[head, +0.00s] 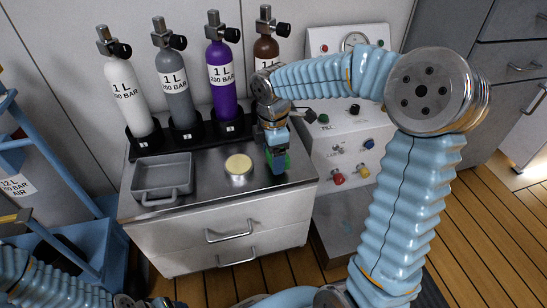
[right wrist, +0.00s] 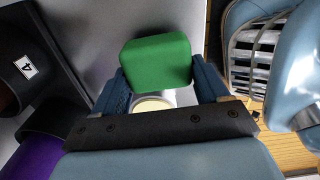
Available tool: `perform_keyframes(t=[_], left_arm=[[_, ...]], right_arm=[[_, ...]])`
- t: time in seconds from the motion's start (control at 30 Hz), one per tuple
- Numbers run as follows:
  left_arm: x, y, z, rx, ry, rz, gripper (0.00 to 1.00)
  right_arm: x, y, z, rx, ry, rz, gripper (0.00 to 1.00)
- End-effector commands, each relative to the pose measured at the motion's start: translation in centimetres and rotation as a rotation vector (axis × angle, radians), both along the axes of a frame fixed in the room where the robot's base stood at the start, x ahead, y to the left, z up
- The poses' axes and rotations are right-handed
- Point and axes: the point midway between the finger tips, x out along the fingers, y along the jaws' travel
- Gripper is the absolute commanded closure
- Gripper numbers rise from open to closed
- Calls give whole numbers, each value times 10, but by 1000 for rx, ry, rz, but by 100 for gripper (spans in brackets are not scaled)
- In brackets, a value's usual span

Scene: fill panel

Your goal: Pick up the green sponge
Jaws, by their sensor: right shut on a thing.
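The green sponge (right wrist: 156,62) sits between the two blue fingers of my right gripper (right wrist: 160,90) in the right wrist view. In the head view the right gripper (head: 278,165) points down over the right part of the steel cabinet top (head: 215,185), and green sponge (head: 287,158) shows around its fingers. The gripper is shut on the sponge. I cannot tell whether the sponge still touches the top. My left gripper does not show; only part of the left arm shows at the lower left.
A round cream-topped tin (head: 239,169) stands just left of the right gripper. A grey tray (head: 162,178) is further left. Several gas bottles, including a purple one (head: 221,80), stand in a black rack behind. The fill panel (head: 345,130) is to the right.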

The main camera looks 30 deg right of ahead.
Motion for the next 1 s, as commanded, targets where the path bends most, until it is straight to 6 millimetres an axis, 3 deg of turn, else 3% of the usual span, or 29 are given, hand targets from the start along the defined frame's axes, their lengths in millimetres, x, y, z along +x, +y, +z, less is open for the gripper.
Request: perform_keyframes(t=[0.07, 0.37, 0.5, 0.63, 0.8, 1.0], left_arm=[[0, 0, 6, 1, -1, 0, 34], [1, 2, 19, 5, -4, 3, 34], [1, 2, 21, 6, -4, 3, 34], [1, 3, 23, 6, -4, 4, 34], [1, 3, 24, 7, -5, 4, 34], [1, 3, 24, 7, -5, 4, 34]], right_arm=[[1, 0, 17, 0, -4, 0, 55], [-56, 17, 81, 0, -6, 2, 55], [-92, 28, 95, -1, -4, 2, 55], [-115, 35, 105, 0, -3, 2, 55], [-131, 40, 111, 1, -1, 1, 55], [-135, 41, 112, 1, 1, 0, 55]])
